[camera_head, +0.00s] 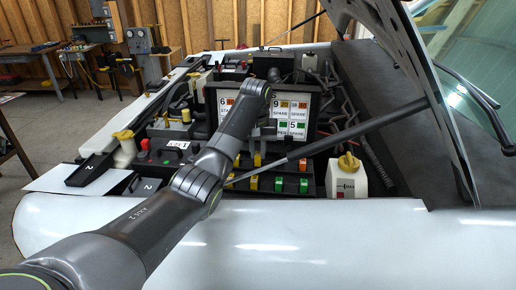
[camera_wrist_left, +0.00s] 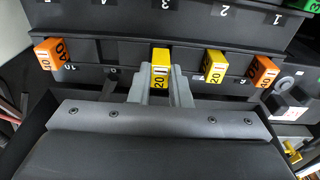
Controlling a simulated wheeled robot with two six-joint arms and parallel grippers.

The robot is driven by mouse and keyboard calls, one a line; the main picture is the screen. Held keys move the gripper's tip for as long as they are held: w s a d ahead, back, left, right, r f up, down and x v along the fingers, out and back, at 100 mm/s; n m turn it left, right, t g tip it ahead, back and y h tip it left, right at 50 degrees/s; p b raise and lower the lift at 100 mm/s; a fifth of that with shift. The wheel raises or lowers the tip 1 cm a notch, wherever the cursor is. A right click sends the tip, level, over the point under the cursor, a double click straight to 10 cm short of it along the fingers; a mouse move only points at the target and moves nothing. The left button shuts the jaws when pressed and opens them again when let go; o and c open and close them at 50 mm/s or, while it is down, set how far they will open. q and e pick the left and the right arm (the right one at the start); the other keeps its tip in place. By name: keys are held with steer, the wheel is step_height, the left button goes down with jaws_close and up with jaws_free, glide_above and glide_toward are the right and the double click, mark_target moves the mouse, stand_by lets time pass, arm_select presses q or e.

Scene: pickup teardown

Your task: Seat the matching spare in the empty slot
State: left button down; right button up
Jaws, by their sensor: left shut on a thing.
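My left gripper (camera_wrist_left: 160,82) is shut on a yellow fuse marked 20 (camera_wrist_left: 161,56), seen at the middle of the left wrist view. The fuse is at the front of the black fuse box (camera_wrist_left: 210,22); I cannot tell whether it touches the box. To its right are another yellow 20 fuse (camera_wrist_left: 213,66) and an orange fuse (camera_wrist_left: 264,72); to its left is an orange 40 fuse (camera_wrist_left: 46,54). In the head view the gripper (camera_head: 262,140) is beyond my forearm, over the fuse box with its orange and green fuses (camera_head: 304,186). The empty slot is not clear.
The raised lid with a label chart (camera_head: 292,117) stands behind the fuses. A grey prop rod (camera_head: 365,127) crosses above the box. A white reservoir with a yellow cap (camera_head: 347,180) stands at right. The white front panel (camera_head: 330,240) is clear.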

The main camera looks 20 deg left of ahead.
arm_select(q)
steer(key=shift+f, duration=0.8)
stand_by(0.7)
steer(key=c, duration=1.3)
jaws_free()
